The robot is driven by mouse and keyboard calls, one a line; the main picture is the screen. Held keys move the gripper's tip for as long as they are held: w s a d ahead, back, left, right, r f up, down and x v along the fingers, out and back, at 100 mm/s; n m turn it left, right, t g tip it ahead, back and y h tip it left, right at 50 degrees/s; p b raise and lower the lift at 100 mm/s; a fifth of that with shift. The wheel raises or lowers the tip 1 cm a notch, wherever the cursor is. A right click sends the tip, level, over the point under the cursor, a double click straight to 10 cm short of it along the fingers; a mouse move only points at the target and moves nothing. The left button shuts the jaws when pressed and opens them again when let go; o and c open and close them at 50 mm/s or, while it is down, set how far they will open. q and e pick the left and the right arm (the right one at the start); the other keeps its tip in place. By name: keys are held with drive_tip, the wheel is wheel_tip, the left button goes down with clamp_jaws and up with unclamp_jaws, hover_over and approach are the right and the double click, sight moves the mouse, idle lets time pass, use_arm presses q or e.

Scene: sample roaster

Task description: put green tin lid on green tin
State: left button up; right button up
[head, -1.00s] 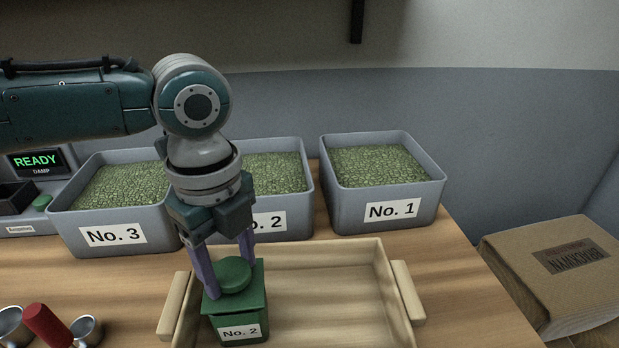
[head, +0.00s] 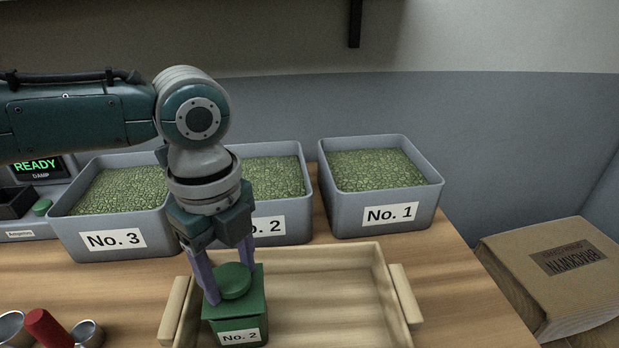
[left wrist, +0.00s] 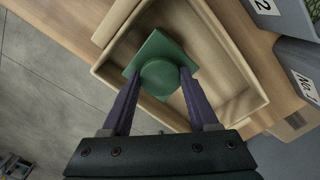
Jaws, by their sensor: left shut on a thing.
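The green tin (head: 238,329), with a white "No. 2" label, stands upright at the left front of the wooden tray. The round green tin lid (head: 235,281) is at the top of the tin, and no clear gap shows between them. My left gripper (head: 232,284) points down with its purple fingers on either side of the lid, shut on it. The left wrist view shows the round lid (left wrist: 160,79) between the fingertips (left wrist: 159,74), over the square green top of the tin (left wrist: 158,46). Whether the lid is fully seated I cannot tell. My right gripper is not in view.
The wooden tray (head: 378,284) has free room right of the tin. Grey bins No. 3 (head: 75,233), No. 2 (head: 292,226) and No. 1 (head: 352,212) stand behind it. Metal cups and a red-handled item (head: 47,329) are at front left. A cardboard box (head: 560,290) is at right.

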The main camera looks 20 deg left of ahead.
use_arm(q)
drive_tip(key=shift+f, duration=0.45)
idle(1.0)
drive_tip(key=o, duration=1.4)
wheel_tip(320, 180, up, 10)
drive_tip(key=shift+p, duration=0.35)
